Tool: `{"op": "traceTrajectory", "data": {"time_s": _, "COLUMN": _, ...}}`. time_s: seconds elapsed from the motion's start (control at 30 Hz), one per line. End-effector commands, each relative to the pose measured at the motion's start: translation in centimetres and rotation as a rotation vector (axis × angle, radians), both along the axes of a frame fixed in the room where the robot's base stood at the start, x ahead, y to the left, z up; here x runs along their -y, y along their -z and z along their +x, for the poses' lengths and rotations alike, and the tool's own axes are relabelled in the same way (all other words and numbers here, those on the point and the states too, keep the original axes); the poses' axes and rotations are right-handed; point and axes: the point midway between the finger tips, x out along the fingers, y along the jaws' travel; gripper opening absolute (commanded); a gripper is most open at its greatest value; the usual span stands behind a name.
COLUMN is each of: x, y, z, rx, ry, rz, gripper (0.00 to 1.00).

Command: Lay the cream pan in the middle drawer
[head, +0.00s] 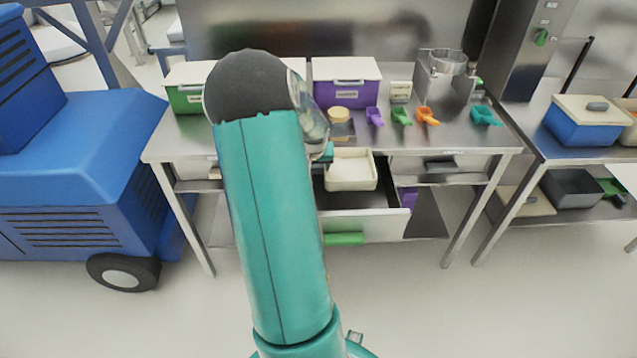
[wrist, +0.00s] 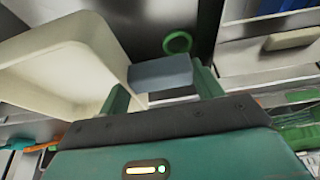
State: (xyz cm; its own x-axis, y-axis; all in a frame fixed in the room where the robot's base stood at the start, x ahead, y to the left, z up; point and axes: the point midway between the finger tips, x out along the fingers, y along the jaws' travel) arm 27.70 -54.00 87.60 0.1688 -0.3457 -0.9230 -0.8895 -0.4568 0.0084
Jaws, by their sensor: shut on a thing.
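The cream pan (head: 350,185) is a shallow rectangular tray, upright and roughly level above the open drawer in the head view. In the wrist view the pan (wrist: 50,62) fills the upper left, close to my gripper (wrist: 162,80). My gripper's green fingers are shut on the pan at a grey-blue block, apparently its grip. In the head view my gripper is mostly hidden behind my arm. The middle drawer (head: 385,227) is pulled out below the pan, with a white front, a dark interior and a green handle (head: 343,238). Its left part is hidden by my arm.
The steel table (head: 450,145) holds a green bin (head: 187,101), a purple bin (head: 346,93), colored scoops (head: 427,116) and a metal canister (head: 445,70). A blue machine (head: 80,190) stands left. A blue bin (head: 575,127) stands right. The floor in front is clear.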

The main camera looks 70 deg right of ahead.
Motion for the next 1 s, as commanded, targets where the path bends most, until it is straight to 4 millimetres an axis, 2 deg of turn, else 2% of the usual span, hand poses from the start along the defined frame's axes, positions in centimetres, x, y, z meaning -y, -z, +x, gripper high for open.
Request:
{"op": "traceTrajectory", "data": {"time_s": 0.03, "x": 0.0, "y": 1.4, "z": -0.4, "rx": -0.003, "ry": 0.006, "rz": 0.003, "gripper": 0.42}}
{"op": "traceTrajectory", "data": {"time_s": 0.2, "x": 0.0, "y": 5.6, "z": -0.5, "rx": -0.002, "ry": 0.007, "rz": 0.003, "gripper": 0.42}}
{"op": "traceTrajectory", "data": {"time_s": 0.4, "x": 0.1, "y": 9.6, "z": -0.4, "rx": -0.001, "ry": 0.004, "rz": 0.002, "gripper": 0.42}}
{"op": "traceTrajectory", "data": {"time_s": 0.57, "x": 1.1, "y": 9.9, "z": 0.4, "rx": -0.001, "ry": 0.002, "rz": -0.003, "gripper": 0.42}}
{"op": "traceTrajectory", "data": {"time_s": 0.77, "x": 3.9, "y": 9.9, "z": 2.0, "rx": -0.003, "ry": 0.001, "rz": -0.004, "gripper": 0.42}}
{"op": "traceTrajectory", "data": {"time_s": 0.87, "x": 3.8, "y": 11.0, "z": 1.9, "rx": -0.001, "ry": 0.004, "rz": 0.001, "gripper": 0.42}}
{"op": "traceTrajectory", "data": {"time_s": 1.0, "x": 3.8, "y": 11.0, "z": 1.9, "rx": 0.0, "ry": 0.003, "rz": -0.001, "gripper": 0.42}}
